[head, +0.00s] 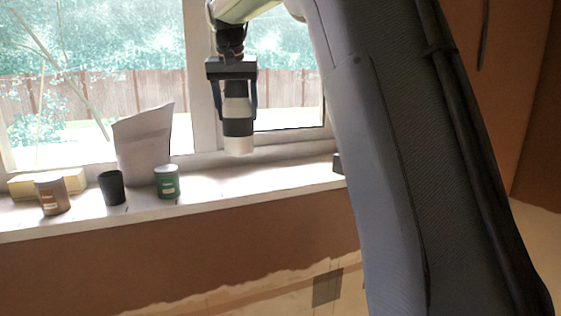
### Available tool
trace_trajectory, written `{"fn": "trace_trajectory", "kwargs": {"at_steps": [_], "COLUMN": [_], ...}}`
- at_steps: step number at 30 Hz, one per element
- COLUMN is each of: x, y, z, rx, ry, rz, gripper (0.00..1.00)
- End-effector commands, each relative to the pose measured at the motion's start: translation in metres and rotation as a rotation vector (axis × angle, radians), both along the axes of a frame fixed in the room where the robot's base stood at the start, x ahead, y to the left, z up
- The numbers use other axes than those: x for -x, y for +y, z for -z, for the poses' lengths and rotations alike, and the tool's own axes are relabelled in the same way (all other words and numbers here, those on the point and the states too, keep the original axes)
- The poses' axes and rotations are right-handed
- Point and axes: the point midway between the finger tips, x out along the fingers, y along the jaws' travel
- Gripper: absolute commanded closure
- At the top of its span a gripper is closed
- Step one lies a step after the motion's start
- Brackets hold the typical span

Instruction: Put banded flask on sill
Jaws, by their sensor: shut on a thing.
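The banded flask (238,108), white with dark bands, hangs upright in my gripper (236,94). The two fingers are shut on its upper part from either side. Its white lower end shows in front of the window frame, seemingly just above or over the sill (262,181); I cannot tell the exact gap. The sill is a pale ledge running along the window, with a bare stretch to the right of the green can.
On the sill's left part stand a brown can (52,194), a black cup (112,187), a green can (167,182), a tall grey-white vessel (144,142) and a pale yellow block (75,181). A small dark object (338,163) sits at the right, partly hidden by my arm.

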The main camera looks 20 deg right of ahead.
Motion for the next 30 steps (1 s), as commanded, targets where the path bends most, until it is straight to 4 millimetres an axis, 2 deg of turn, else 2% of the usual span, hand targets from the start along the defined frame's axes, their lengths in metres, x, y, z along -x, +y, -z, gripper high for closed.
{"fn": "trace_trajectory", "kwargs": {"at_steps": [6, 14, 21, 30], "x": [0.001, 0.001, 0.001, 0.0], "y": [0.003, 0.002, 0.001, 0.0], "z": [0.033, 0.057, 0.087, 0.093], "rx": [0.0, 0.0, 0.0, 0.0], "ry": [0.001, 0.001, 0.0, -0.002], "rz": [-0.002, -0.002, 0.001, 0.001], "gripper": [0.76, 0.76, 0.76, 0.76]}}
